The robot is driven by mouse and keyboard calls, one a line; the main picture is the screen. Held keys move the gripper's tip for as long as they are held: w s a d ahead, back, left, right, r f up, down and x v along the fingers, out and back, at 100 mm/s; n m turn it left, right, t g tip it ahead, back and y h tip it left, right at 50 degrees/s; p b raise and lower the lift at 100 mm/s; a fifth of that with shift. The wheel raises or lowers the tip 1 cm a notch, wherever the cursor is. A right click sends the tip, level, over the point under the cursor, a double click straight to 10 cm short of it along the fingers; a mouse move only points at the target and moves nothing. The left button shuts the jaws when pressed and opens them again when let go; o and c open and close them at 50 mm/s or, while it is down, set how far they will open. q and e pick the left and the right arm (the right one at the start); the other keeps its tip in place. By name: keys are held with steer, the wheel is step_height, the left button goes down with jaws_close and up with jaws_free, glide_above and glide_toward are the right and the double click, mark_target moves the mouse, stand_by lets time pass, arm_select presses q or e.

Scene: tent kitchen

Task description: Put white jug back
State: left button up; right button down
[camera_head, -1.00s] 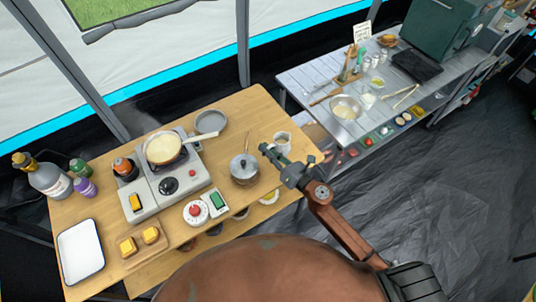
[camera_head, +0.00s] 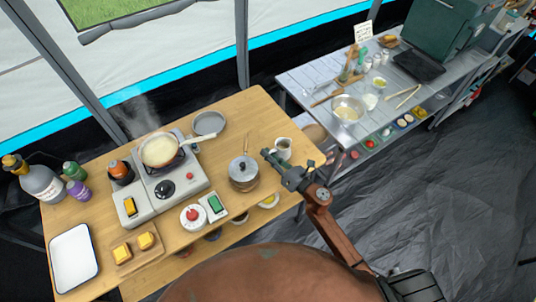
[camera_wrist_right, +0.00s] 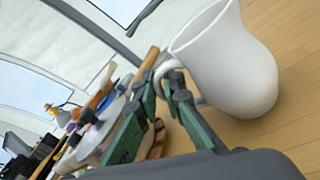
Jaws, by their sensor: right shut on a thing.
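The white jug (camera_head: 283,149) is at the right end of the wooden table, beyond my right gripper (camera_head: 272,160) in the head view. In the right wrist view the jug (camera_wrist_right: 235,62) is large, with its handle toward my fingers. The right gripper (camera_wrist_right: 172,88) is shut on the jug's handle. The jug looks about upright, on or just above the wooden top; I cannot tell whether its base touches. My left gripper is not in view.
A lidded pot (camera_head: 243,173) stands left of my right gripper. A frying pan (camera_head: 161,150) sits on the stove (camera_head: 168,190), with a grey plate (camera_head: 209,123) behind. A metal table (camera_head: 310,75) with bowls and utensils stands at the right. Some bare wood lies around the jug.

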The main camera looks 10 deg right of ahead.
steer(key=c, duration=2.5)
jaws_free()
steer(key=shift+f, duration=0.2)
steer(key=o, duration=0.5)
steer(key=shift+c, duration=0.2)
steer(key=shift+r, duration=0.1)
steer(key=shift+r, duration=0.1)
steer(key=v, duration=1.2)
steer(key=shift+b, duration=0.3)
